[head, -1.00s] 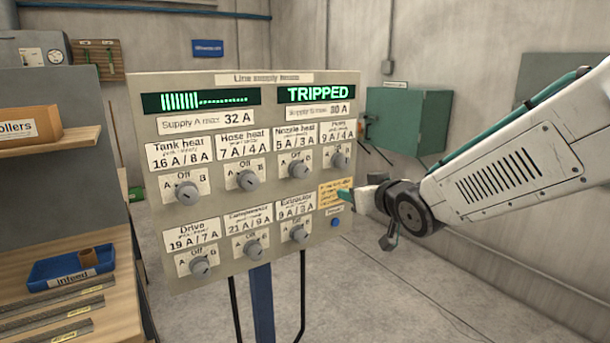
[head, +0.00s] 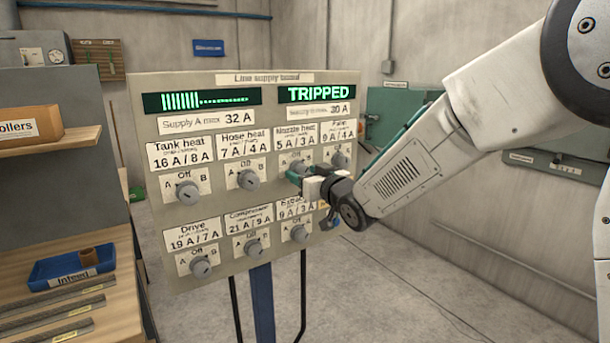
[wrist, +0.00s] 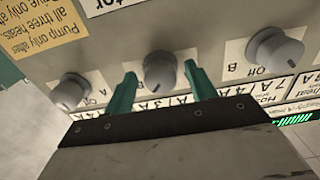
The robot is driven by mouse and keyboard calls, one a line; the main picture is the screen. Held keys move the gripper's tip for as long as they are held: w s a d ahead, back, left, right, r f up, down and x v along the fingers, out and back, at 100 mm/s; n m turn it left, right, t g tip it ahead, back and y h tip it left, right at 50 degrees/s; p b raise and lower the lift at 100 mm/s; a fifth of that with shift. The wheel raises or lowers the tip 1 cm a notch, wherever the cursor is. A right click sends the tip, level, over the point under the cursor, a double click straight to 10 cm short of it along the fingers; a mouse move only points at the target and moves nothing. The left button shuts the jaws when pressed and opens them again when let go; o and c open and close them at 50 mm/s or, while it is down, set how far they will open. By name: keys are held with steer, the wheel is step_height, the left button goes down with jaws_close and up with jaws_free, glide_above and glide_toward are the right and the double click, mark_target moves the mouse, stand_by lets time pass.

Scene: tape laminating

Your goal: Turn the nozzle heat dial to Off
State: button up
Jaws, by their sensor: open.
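The nozzle heat dial (wrist: 160,70) is a round grey knob in the upper row of the line supply panel (head: 240,82). The wrist view shows it upside down, between the two green fingers of my open gripper (wrist: 159,88). The fingers lie on either side of the knob; I cannot tell whether they touch it. In the head view my gripper (head: 303,180) covers much of that dial. The nozzle heat label (head: 296,135) reads 5 A / 3 A.
The hose heat dial (wrist: 273,52) and pump dial (wrist: 68,92) flank the fingers closely. Lower dials include the extractor dial (head: 299,233). The panel display (head: 318,93) reads TRIPPED. A yellow note (wrist: 45,25) is beside the pump dial. A wooden bench (head: 110,305) stands at left.

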steer(key=c, duration=1)
steer(key=n, duration=0.4)
steer(key=shift+n, duration=2.4)
